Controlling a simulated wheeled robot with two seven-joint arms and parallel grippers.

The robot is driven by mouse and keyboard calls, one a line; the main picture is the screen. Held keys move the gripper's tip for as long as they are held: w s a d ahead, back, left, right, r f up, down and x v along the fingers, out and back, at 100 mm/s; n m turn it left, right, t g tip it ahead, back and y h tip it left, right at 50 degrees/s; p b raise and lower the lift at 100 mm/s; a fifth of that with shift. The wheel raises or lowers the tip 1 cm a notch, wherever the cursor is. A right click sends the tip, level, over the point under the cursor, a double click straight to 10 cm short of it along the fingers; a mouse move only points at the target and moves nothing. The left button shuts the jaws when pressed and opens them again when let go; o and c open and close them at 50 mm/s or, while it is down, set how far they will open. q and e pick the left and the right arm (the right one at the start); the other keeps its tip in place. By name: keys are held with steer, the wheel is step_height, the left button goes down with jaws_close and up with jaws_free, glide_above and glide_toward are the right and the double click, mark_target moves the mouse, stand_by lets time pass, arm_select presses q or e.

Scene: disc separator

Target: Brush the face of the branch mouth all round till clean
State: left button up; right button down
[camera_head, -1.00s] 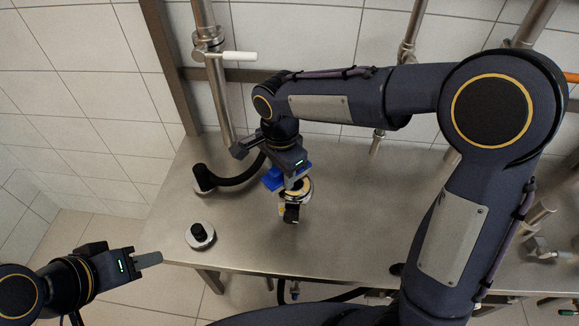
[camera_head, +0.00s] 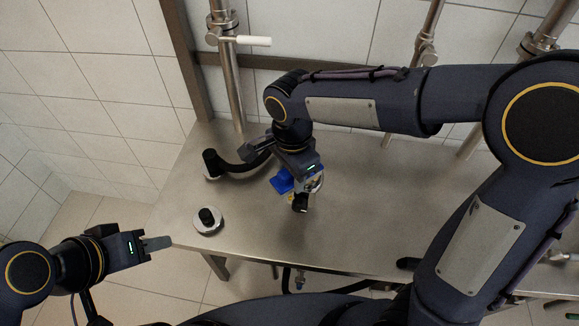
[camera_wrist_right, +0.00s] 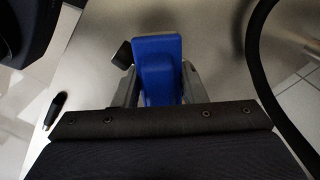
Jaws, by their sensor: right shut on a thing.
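My right gripper (camera_head: 302,176) is shut on a blue block-shaped tool, probably the brush (camera_head: 282,181). In the right wrist view the blue tool (camera_wrist_right: 158,65) sits between the two grey fingers; its working end is hidden. Just under and beside the gripper is a small metal fitting (camera_head: 318,183) with a black part (camera_head: 300,203) at its front, perhaps the branch mouth. The gripper covers most of it, so its face and any contact with the brush cannot be seen. My left gripper (camera_head: 157,243) is empty off the table's left front corner; its finger gap does not show.
A round pale disc with a black knob (camera_head: 208,221) lies on the steel table (camera_head: 262,235) at the front left. A steel pipe with a white-handled valve (camera_head: 252,41) rises at the back. The table's middle front is clear.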

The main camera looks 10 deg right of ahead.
stand_by(0.4)
steer(key=shift+s+d, duration=0.2)
steer(key=shift+d, duration=1.55)
steer(key=shift+w, duration=0.1)
steer(key=shift+w+d+p, duration=0.2)
steer(key=shift+w+d, duration=0.1)
steer(key=shift+w, duration=0.45)
steer(key=shift+w+d+p, duration=0.15)
steer(key=shift+w+d, duration=0.15)
steer(key=shift+w, duration=0.45)
steer(key=shift+r, duration=0.1)
step_height(320, 180, up, 6)
steer(key=p, duration=0.5)
